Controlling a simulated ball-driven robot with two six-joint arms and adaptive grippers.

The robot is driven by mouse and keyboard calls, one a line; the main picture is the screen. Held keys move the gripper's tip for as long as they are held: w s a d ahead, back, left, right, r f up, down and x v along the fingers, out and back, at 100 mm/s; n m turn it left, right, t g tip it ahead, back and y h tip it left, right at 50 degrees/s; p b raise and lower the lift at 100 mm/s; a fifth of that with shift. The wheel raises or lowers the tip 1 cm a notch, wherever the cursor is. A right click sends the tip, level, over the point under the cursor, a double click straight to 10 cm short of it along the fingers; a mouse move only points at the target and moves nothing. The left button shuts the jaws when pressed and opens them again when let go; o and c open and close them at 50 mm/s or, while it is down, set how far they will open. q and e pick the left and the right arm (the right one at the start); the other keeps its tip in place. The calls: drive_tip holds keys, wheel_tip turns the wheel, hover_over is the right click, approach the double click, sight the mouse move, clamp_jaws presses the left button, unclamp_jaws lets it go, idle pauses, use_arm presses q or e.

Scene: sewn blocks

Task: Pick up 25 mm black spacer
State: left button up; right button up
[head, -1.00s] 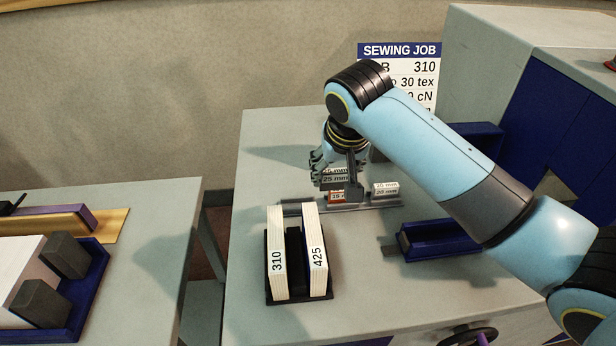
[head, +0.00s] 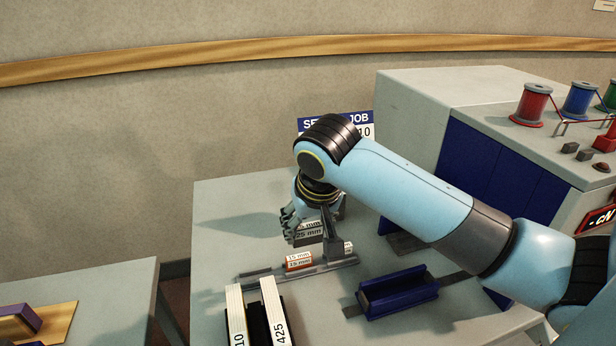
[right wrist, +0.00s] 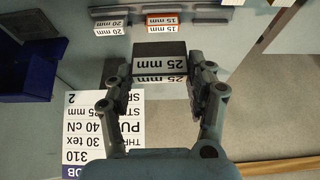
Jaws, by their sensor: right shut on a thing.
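The 25 mm black spacer (head: 308,238) is a dark block with a white "25 mm" label. My right gripper (head: 306,222) is shut on it and holds it behind the spacer rack (head: 295,270). In the right wrist view the spacer (right wrist: 160,66) sits between the two fingertips (right wrist: 160,78), its label upside down. An orange 15 mm spacer (head: 299,261) stands on the rack, and also shows in the right wrist view (right wrist: 162,24). My left gripper is not in view.
A blue tray (head: 398,295) lies to the right of the rack. A holder with white blocks labelled 425 (head: 275,312) and 310 is in front. A machine with red (head: 535,104), blue and green spools stands at right. A sewing job card (head: 350,122) is behind.

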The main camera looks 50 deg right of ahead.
sight(308, 228)
drive_tip(key=shift+r+p, duration=0.8)
drive_tip(key=shift+p, duration=0.1)
drive_tip(key=shift+r, duration=1)
drive_tip(key=shift+f, duration=0.1)
